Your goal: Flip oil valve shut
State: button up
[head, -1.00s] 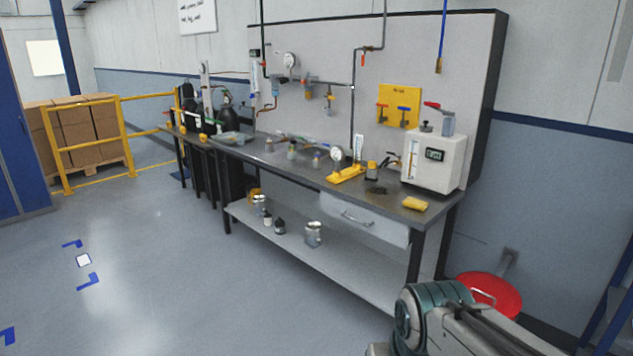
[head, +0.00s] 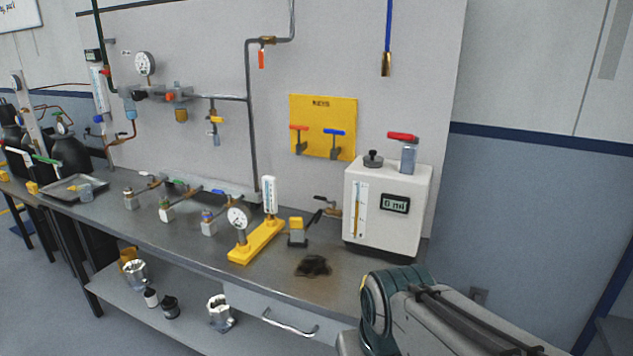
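No readable label marks which valve is the oil valve. A white box unit (head: 388,212) with a sight tube and a small display stands at the bench's right end. A red-handled lever valve (head: 403,137) sits on its top, the handle lying roughly level. A small dark-handled tap (head: 326,203) sticks out at the unit's left side. An orange-handled valve (head: 262,57) hangs on the wall pipe. My arm shows at bottom right; my gripper is out of view.
A yellow wall plate (head: 323,127) holds red and blue handles. A yellow gauge stand (head: 256,243), a small yellow-and-black item (head: 297,232) and a dark patch (head: 313,266) lie before the white unit. A drawer handle (head: 289,325) sits below the bench's front edge.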

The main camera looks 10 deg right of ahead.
aim_at(334, 203)
jog(key=z, duration=0.05)
jog(key=i, duration=0.6)
jog(key=z, duration=0.35)
jog(key=k, duration=0.75)
jog(key=z, duration=0.65)
jog(key=k, duration=0.6)
jog(key=u, duration=0.3)
jog(key=i, duration=0.5)
jog(key=u, duration=0.75)
jog(key=i, duration=1.2)
jog(key=z, duration=0.4)
